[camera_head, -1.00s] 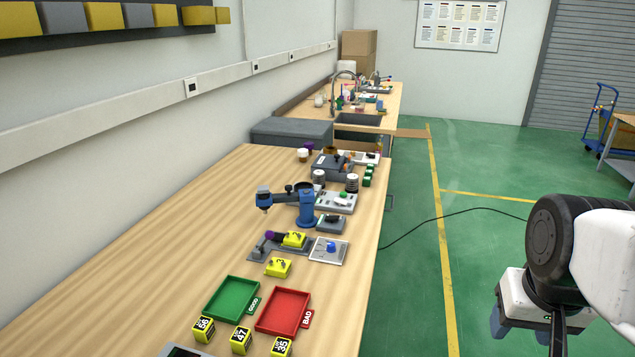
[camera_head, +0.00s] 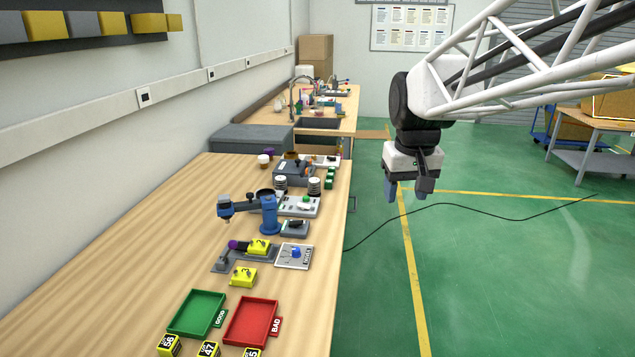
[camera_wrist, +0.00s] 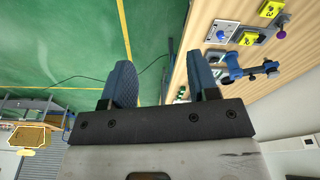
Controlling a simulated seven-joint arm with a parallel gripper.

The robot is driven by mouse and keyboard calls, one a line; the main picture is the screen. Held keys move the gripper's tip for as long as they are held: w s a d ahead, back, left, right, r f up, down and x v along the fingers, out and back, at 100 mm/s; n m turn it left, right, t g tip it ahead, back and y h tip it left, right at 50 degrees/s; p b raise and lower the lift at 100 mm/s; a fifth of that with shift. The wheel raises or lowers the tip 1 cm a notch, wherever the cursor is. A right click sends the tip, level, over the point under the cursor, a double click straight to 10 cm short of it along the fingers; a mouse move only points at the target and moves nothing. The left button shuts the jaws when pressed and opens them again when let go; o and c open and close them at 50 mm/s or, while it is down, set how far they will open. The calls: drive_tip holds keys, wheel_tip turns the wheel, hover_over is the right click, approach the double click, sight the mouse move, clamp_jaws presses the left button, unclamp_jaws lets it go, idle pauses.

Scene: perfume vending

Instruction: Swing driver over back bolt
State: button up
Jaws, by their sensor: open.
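The blue driver stands on the bench, with its post (camera_head: 269,217) upright and its arm reaching left to a small driver head (camera_head: 225,206). It also shows in the wrist view (camera_wrist: 232,68). In front of it, a yellow block (camera_head: 259,247) sits in a grey fixture (camera_head: 232,259) with a purple knob. Another yellow block (camera_head: 243,276) lies nearer. The bolts are too small to make out. My gripper (camera_head: 407,188) is open and empty, over the floor to the right of the bench and apart from the driver. Its two fingers show in the wrist view (camera_wrist: 163,85).
A green tray (camera_head: 181,329) and a red tray (camera_head: 236,335) lie at the bench's near end. A switch plate (camera_head: 294,256) is right of the fixture. Jars and grey boxes stand behind the driver.

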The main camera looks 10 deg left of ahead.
drive_tip(key=w+a+n, duration=0.2)
drive_tip(key=w+a, duration=0.8)
drive_tip(key=w, duration=0.3)
drive_tip(key=n+g, duration=0.2)
drive_tip(key=n, duration=0.2)
approach(250, 194)
drive_tip(key=shift+s+d+f, duration=0.15)
drive_tip(key=shift+d+f, duration=0.15)
drive_tip(key=shift+f, duration=0.1)
drive_tip(key=shift+a+f, duration=0.3)
drive_tip(key=shift+a, duration=0.2)
drive_tip(key=shift+f, duration=0.2)
drive_tip(key=shift+f, duration=3.7)
drive_tip(key=shift+c, duration=0.3)
